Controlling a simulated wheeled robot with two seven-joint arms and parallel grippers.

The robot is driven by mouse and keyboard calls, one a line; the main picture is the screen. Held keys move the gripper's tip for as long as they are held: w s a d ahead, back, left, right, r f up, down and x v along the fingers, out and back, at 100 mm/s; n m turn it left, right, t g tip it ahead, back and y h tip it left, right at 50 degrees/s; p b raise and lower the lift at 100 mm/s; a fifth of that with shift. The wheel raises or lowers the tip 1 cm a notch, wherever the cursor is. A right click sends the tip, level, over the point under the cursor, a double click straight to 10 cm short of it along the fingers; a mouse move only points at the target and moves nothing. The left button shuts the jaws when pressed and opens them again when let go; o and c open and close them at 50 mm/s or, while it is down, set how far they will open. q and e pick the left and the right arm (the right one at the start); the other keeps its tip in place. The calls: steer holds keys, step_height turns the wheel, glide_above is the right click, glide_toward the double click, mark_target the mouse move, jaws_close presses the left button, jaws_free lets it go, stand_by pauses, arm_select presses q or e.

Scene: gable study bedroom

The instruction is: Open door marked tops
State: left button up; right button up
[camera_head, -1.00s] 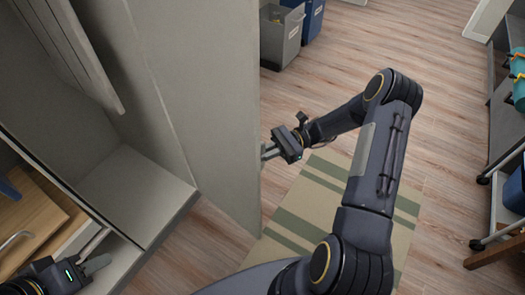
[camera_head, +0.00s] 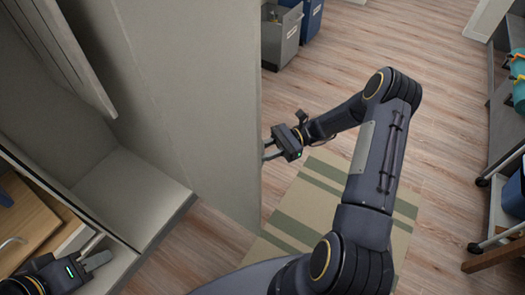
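A tall pale grey door panel (camera_head: 205,100) stands swung out from the cabinet (camera_head: 135,195), whose interior shows at left. No "tops" marking is readable on it. My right gripper (camera_head: 268,150) is at the panel's right edge, with its two fingers apart. Its fingertips meet that edge in the picture; whether they touch it or reach behind it I cannot tell. My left gripper (camera_head: 100,255) is low at the left, by the cabinet's lower front. Its grey fingers overlap pale edges there, so their spacing is unclear.
Wooden pieces (camera_head: 28,215) lie in an open compartment at lower left. A striped rug (camera_head: 300,205) lies on the wood floor beyond the panel. Bins (camera_head: 281,38) stand at the back. A wheeled cart (camera_head: 508,190) is at right. Floor between is clear.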

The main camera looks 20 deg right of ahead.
steer(key=d, duration=0.7)
steer(key=shift+w+d+p, duration=0.2)
steer(key=shift+d+p, duration=0.1)
steer(key=shift+d, duration=0.1)
steer(key=s+a+r+n+h, duration=0.3)
steer(key=s+r+n+h, duration=0.1)
steer(key=r, duration=0.3)
steer(key=s+a+r+n+h, duration=0.3)
steer(key=r+h, duration=0.1)
steer(key=r, duration=0.2)
steer(key=s+a+r+n+t+h, duration=0.1)
steer(key=s+r+n+t+h, duration=0.2)
steer(key=s, duration=0.4)
steer(key=s+a+r+n+t+h, duration=0.1)
steer(key=s+n+t+h, duration=0.25)
steer(key=s+n, duration=0.3)
step_height(320, 180, up, 21)
steer(key=p, duration=2.2)
steer(key=shift+s+a+r+m, duration=0.15)
steer(key=shift+s+a+m, duration=0.1)
steer(key=shift+m, duration=0.1)
